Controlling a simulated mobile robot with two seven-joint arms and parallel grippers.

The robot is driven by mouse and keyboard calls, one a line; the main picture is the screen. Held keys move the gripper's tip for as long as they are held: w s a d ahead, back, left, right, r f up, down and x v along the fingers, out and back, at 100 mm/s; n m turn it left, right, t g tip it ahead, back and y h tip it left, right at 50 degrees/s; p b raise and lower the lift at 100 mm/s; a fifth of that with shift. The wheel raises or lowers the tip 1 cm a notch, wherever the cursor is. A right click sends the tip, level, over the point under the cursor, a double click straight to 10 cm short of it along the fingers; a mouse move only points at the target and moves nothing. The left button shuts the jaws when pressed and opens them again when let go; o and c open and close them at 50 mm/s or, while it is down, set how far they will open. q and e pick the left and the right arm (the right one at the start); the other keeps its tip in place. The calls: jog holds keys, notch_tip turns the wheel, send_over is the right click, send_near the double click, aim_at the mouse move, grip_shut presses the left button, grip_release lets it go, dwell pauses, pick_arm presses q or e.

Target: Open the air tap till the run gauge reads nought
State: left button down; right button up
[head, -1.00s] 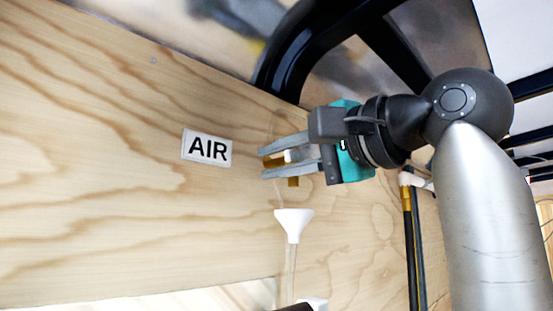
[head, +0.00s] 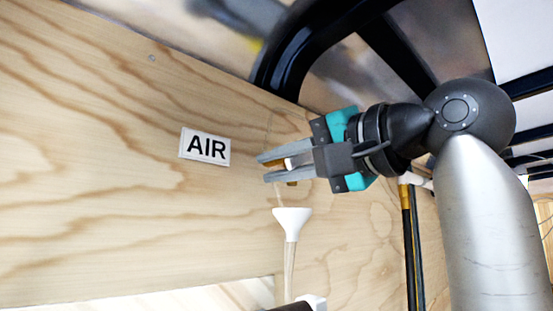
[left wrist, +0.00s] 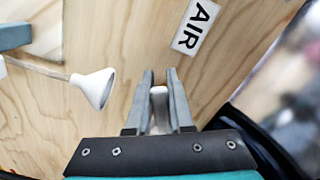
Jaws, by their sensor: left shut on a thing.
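The air tap is a small brass fitting (head: 292,183) with a white handle (left wrist: 159,108), on the plywood wall right of the AIR label (head: 205,147). My left gripper (head: 264,168) is shut on the white handle, with one finger along each side. The fingers hide much of the tap. In the left wrist view the gripper (left wrist: 160,76) has the handle between its fingers, and the AIR label (left wrist: 197,26) is beyond them. I see no run gauge in either view. My right gripper is not in view.
A white funnel (head: 291,220) on a clear tube (head: 289,265) stands just below the gripper. Black frame bars (head: 305,45) curve close above it. Dark hoses with a brass fitting (head: 405,196) hang to the right. The plywood left of the label is clear.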

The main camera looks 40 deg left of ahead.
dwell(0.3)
pick_arm(q)
jog(key=c, duration=0.8)
grip_release()
